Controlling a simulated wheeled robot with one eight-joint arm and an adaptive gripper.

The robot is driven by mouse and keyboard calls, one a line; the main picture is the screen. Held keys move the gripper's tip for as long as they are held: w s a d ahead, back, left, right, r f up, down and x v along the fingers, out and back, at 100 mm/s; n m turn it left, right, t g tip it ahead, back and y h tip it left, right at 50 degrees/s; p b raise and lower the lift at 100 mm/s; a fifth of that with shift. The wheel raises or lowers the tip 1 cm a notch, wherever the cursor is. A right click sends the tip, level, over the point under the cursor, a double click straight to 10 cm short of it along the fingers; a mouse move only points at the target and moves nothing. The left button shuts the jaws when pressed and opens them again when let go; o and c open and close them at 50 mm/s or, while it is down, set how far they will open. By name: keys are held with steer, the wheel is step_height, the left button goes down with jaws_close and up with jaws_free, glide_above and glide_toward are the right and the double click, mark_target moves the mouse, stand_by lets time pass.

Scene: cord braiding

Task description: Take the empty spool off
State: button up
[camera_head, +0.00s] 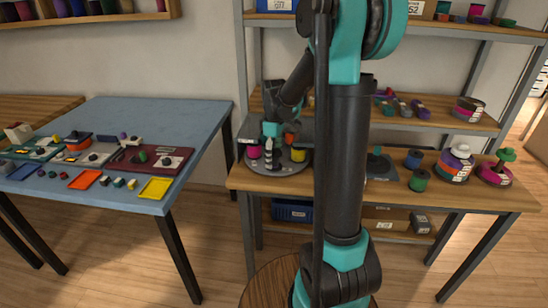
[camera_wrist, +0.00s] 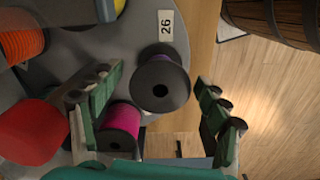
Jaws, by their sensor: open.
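A red rounded part (camera_wrist: 32,132) and an orange-wound spool (camera_wrist: 20,38) are left of my gripper. A card marked 26 (camera_wrist: 166,24) lies near the dark spool. A blue spool (camera_head: 413,158) and a green one (camera_head: 419,180) stand right on the wooden bench (camera_head: 388,205).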

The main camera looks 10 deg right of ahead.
mark_target(274, 153)
steer(key=shift+f, duration=0.25)
steer(key=c, duration=1.2)
steer(key=shift+r, duration=0.1)
steer(key=shift+c, duration=0.5)
steer(key=shift+r, duration=3)
